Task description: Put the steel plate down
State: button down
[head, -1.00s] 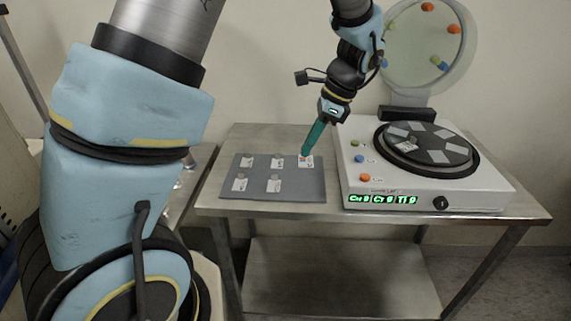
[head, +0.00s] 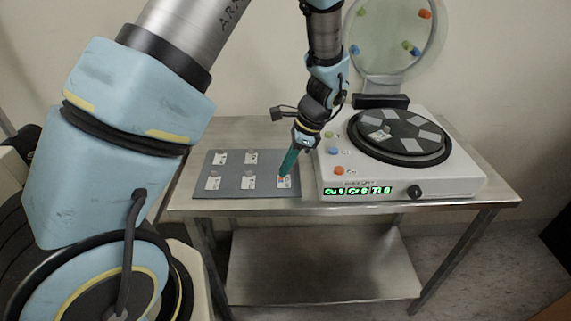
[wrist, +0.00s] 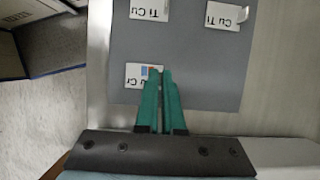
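The steel plate (head: 284,183) bears a white label and a red and blue patch. It is at the front right corner of the dark grey mat (head: 232,192). In the wrist view the plate (wrist: 138,80) reads partly as "Cr"; the fingers cover its right part. My gripper (head: 284,174) points down at the plate with its teal fingers close together. In the wrist view my gripper's fingertips (wrist: 163,70) meet at the plate's edge and hide what they pinch. The plate looks flat, on or just above the mat; I cannot tell if it touches.
Several labelled plates, such as one marked "Cu Ti" (wrist: 224,16), lie on the mat. A white machine (head: 440,185) with a dark turntable (head: 398,150) and a raised round lid (head: 392,40) stands close on the right. The steel table (head: 185,200) has bare metal around the mat.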

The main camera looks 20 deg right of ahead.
jog(key=shift+f, duration=0.1)
jog(key=c, duration=1.5)
grip_release()
jog(key=shift+f, duration=0.1)
jog(key=o, duration=0.5)
jog(key=shift+c, duration=0.2)
jog(key=b+v, duration=0.2)
jog(key=v, duration=1)
jog(key=shift+r, duration=0.25)
jog(key=s+a+n+h, duration=0.1)
jog(key=a+n+h, duration=0.3)
jog(key=a+n, duration=1.6)
jog(key=a, duration=1)
jog(key=shift+a+f+h, duration=0.25)
jog(key=shift+a+h, duration=0.05)
jog(key=shift+a, duration=0.05)
